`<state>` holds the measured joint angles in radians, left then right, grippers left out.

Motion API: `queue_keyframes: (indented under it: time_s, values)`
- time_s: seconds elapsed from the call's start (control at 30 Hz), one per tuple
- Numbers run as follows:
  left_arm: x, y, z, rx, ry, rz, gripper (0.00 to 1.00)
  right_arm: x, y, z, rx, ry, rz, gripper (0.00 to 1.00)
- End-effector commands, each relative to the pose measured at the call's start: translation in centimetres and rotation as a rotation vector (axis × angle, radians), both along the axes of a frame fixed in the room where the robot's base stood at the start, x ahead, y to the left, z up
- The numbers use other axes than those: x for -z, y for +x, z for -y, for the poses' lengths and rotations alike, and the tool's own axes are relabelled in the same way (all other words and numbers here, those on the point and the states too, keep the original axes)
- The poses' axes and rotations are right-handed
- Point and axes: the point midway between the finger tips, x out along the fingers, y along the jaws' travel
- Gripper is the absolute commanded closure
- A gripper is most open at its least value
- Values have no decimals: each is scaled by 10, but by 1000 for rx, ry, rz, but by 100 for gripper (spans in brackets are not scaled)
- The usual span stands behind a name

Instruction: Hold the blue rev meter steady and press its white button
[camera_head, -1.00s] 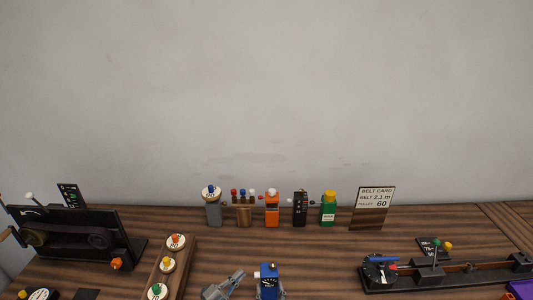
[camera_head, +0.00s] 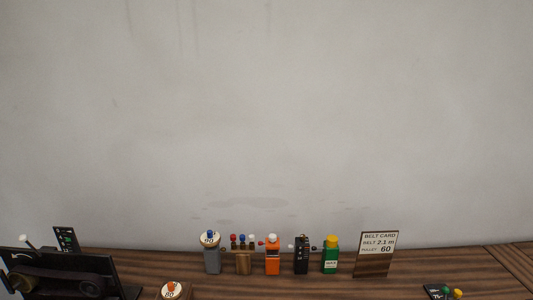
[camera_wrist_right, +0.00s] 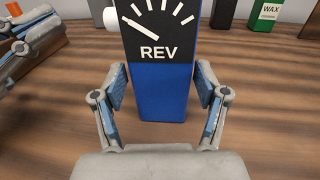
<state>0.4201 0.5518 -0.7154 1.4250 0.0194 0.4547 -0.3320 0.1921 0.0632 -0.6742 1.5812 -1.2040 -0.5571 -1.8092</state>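The blue rev meter (camera_wrist_right: 162,85) stands upright on the wooden bench in the right wrist view. Its black dial face (camera_wrist_right: 160,35) reads REV; its top is cut off. A white button (camera_wrist_right: 112,18) sticks out of its left side. My right gripper (camera_wrist_right: 162,88) is open, one finger on each side of the meter's lower body, with small gaps showing. The head view shows neither the meter nor a gripper.
Along the wall in the head view stand a grey post (camera_head: 212,260), an orange box (camera_head: 272,262), a black box (camera_head: 301,255), a green box (camera_head: 330,259) and the belt card (camera_head: 377,255). A black belt machine (camera_head: 70,275) is at left. Bare bench surrounds the meter's base.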

Motion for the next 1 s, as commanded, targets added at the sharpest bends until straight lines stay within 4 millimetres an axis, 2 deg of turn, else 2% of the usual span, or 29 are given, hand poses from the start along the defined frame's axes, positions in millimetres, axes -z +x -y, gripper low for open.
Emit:
queue_keyframes:
  time_s: [0.33,0.47,0.57,0.8,1.0]
  values:
    - [-1,-1,0,0,1,1,100,-4,0,1,2,2,7,8]
    - [-1,-1,1,0,1,1,100,-3,-8,2,2,2,6,8]
    - [-1,-1,1,0,1,1,100,-3,-24,4,1,2,5,8]
    - [-1,-1,1,0,1,1,100,-2,-78,10,0,1,3,8]
    - [0,0,0,0,0,0,100,-2,-108,14,1,0,4,8]
